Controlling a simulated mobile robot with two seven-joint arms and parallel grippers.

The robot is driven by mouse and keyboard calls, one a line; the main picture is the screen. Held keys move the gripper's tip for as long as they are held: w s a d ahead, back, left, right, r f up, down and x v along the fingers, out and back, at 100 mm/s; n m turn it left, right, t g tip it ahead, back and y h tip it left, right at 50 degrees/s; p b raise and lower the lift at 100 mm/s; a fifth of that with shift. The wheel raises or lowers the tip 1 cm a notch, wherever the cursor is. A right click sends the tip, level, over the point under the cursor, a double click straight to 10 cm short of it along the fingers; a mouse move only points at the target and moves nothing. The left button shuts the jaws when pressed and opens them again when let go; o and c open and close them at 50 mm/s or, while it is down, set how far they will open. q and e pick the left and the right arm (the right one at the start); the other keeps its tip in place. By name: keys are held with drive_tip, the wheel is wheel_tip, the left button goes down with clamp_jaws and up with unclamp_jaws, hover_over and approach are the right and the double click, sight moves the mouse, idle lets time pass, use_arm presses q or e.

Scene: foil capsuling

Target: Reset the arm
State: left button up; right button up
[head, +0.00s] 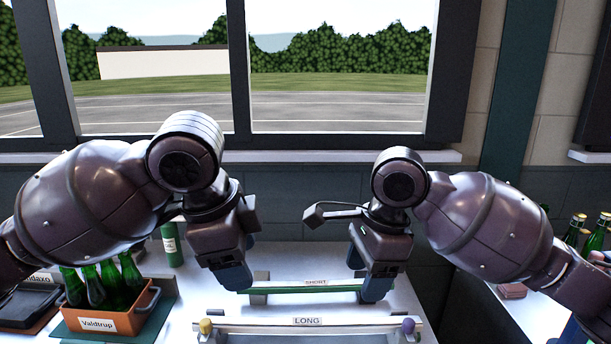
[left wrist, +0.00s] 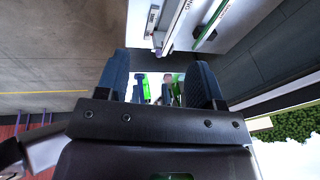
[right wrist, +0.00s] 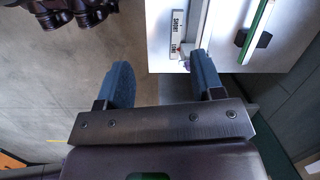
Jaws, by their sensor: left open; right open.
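My left gripper (head: 235,277) hangs in front of the left end of the bar labelled SHORT (head: 305,287) in the head view. In the left wrist view its two blue fingers (left wrist: 161,85) are spread with nothing held between them. My right gripper (head: 366,278) hangs near the right end of the same bar. In the right wrist view its fingers (right wrist: 162,82) are also apart and empty. Both arms are bent, with the grippers pointing down. I cannot tell whether either gripper touches the bar.
A bar labelled LONG (head: 307,322) lies nearer, with a yellow knob (head: 205,326) and a purple knob (head: 408,326). At left stand an orange crate (head: 97,324) of green bottles, a dark tray (head: 22,305) and a green cylinder (head: 172,246). Green bottles (head: 577,230) stand at far right.

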use_arm(q)
drive_tip(key=w+a+f+n+t+h, duration=0.1)
drive_tip(key=w+f+n+t+h, duration=0.3)
drive_tip(key=f, duration=0.8)
drive_tip(key=s+a+f+n+t+h, duration=0.15)
drive_tip(key=f+n, duration=0.45)
drive_tip(key=f, duration=0.6)
use_arm(e)
wheel_tip(320, 180, down, 24)
drive_tip(key=s+d+n+t+y, duration=0.1)
drive_tip(key=d+n+t+y, duration=0.2)
drive_tip(key=n+t+y, duration=0.35)
use_arm(q)
drive_tip(key=s+a+f+n+t+y, duration=0.4)
drive_tip(key=s+a+f+n+y, duration=0.2)
drive_tip(key=s+a+f, duration=1)
wheel_tip(320, 180, down, 3)
drive_tip(key=shift+s+r+y, duration=0.1)
drive_tip(key=shift+s+y, duration=0.65)
drive_tip(key=shift+y, duration=0.3)
use_arm(e)
drive_tip(key=s+d+f+n+t+h, duration=0.2)
drive_tip(key=s+d+f+n+h, duration=0.2)
drive_tip(key=s, duration=0.5)
drive_tip(key=s+d+f+n+t+h, duration=0.3)
drive_tip(key=s+d+f+n+h, duration=0.2)
drive_tip(key=s+d+f, duration=0.4)
drive_tip(key=shift+d+n, duration=0.65)
drive_tip(key=shift+d, duration=0.5)
